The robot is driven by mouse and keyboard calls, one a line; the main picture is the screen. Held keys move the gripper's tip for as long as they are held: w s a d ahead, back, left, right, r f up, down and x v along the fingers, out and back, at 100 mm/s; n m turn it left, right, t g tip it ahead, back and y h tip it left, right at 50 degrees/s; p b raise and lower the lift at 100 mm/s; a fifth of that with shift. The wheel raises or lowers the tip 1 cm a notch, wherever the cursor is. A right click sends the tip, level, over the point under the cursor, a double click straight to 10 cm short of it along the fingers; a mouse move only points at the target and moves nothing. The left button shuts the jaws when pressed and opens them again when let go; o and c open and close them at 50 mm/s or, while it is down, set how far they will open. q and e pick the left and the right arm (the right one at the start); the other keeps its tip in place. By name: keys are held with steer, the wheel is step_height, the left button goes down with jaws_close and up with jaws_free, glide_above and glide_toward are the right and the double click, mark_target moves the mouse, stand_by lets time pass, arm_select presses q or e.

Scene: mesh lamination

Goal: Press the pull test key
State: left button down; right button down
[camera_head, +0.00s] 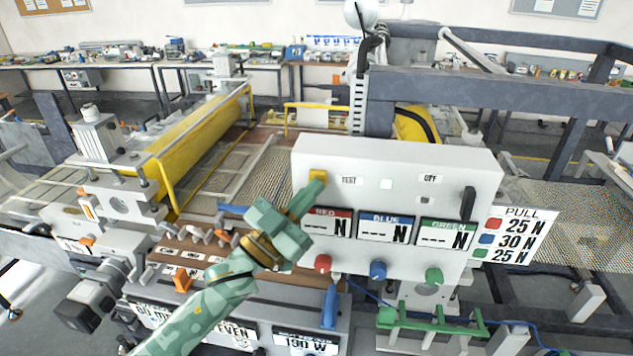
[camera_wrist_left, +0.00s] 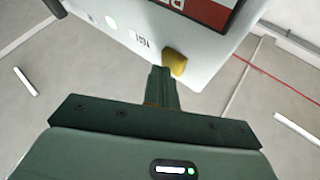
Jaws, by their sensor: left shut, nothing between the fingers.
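The yellow key (camera_head: 318,175) sits at the upper left of the white panel box (camera_head: 410,158), beside the label TEST (camera_head: 349,181). My left gripper (camera_head: 313,188) is shut and empty, its fingertips right at the lower edge of the key. In the left wrist view the shut fingers (camera_wrist_left: 161,75) point at the panel, and the yellow key (camera_wrist_left: 175,62) shows just right of their tips. I cannot tell whether they touch. My right gripper is not in view.
The panel carries RED, BLUE and GREEN displays (camera_head: 386,227), with red (camera_head: 323,263), blue (camera_head: 378,270) and green (camera_head: 433,275) knobs below. A black lever (camera_head: 468,203) is at its right. A PULL sign (camera_head: 515,235) stands beside it. A yellow roller (camera_head: 200,143) is at left.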

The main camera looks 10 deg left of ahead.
arm_select(q)
steer(key=shift+s, duration=0.15)
steer(key=shift+s+p, duration=0.45)
steer(key=shift+s, duration=0.3)
steer(key=shift+s, duration=0.1)
steer(key=s+p, duration=0.2)
steer(key=s, duration=0.2)
steer(key=shift+s, duration=0.4)
